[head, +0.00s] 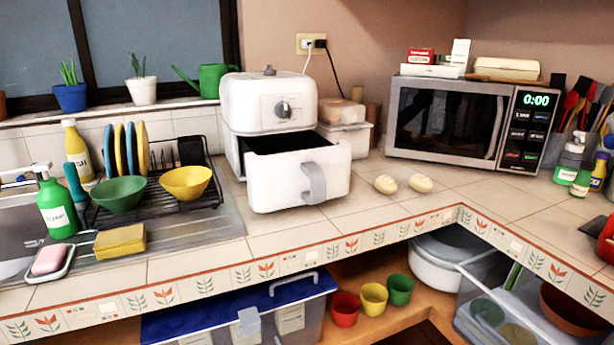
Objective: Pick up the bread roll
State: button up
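Two pale bread rolls lie side by side on the tiled counter, between the white air fryer and the microwave. The left bread roll (385,184) and the right bread roll (421,183) are a small gap apart, with clear tile around them. The picture does not show which one is meant. My gripper is not in view, and nothing is seen touching either roll.
The air fryer (283,150) stands left of the rolls with its drawer pulled out. The microwave (462,125) stands behind them to the right. A dish rack (150,205) with bowls is at left. Counter tiles before the rolls are free.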

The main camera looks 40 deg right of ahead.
aim_at(386, 185)
jog(key=k+z, duration=0.1)
jog(key=z, duration=1.35)
